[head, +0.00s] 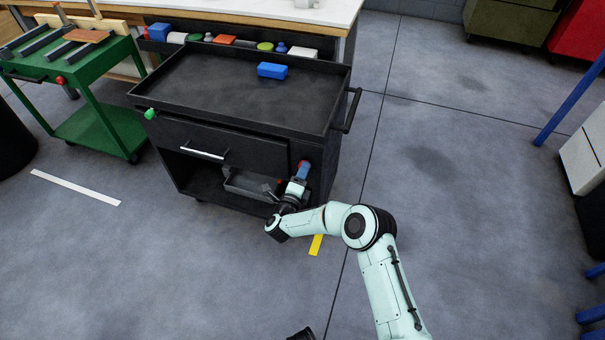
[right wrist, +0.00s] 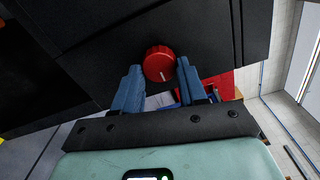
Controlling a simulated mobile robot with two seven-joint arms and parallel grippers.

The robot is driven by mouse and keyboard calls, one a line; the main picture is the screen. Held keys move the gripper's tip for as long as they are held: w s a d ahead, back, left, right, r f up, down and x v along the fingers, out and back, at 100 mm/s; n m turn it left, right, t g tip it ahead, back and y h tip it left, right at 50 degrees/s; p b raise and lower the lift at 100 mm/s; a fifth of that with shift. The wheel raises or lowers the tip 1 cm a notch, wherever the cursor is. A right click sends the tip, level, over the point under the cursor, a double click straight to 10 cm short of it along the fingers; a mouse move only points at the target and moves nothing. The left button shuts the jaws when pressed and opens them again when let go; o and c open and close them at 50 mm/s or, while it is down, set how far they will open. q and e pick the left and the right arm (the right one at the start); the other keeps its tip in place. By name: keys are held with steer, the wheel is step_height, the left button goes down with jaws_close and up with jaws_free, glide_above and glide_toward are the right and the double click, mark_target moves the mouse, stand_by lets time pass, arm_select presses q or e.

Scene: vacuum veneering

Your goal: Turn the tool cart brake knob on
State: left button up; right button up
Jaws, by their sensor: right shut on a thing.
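The black tool cart (head: 215,92) stands in the middle of the head view. Its red round brake knob (head: 305,162) is on the front face at the right, mostly covered by my gripper. In the right wrist view the knob (right wrist: 159,64) shows a white pointer line running down and slightly right. My right gripper (head: 303,168) is shut on the knob, its two blue fingers (right wrist: 159,75) at either side of it.
The cart top holds a blue block (head: 272,70). A drawer with a silver handle (head: 203,153) and an open shelf with a grey tray (head: 248,188) are left of my gripper. A green cart (head: 95,125) stands at left.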

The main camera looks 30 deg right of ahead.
steer(key=o, duration=1.1)
steer(key=shift+c, duration=0.2)
arm_select(q)
step_height(320, 180, up, 5)
steer(key=w+d+t+p, duration=0.1)
steer(key=w+p, duration=0.1)
steer(key=p, duration=0.1)
steer(key=shift+w+d, duration=0.3)
steer(key=shift+w, duration=0.1)
arm_select(e)
steer(key=v, duration=1.3)
steer(key=shift+s+a, duration=0.15)
steer(key=shift+f, duration=0.1)
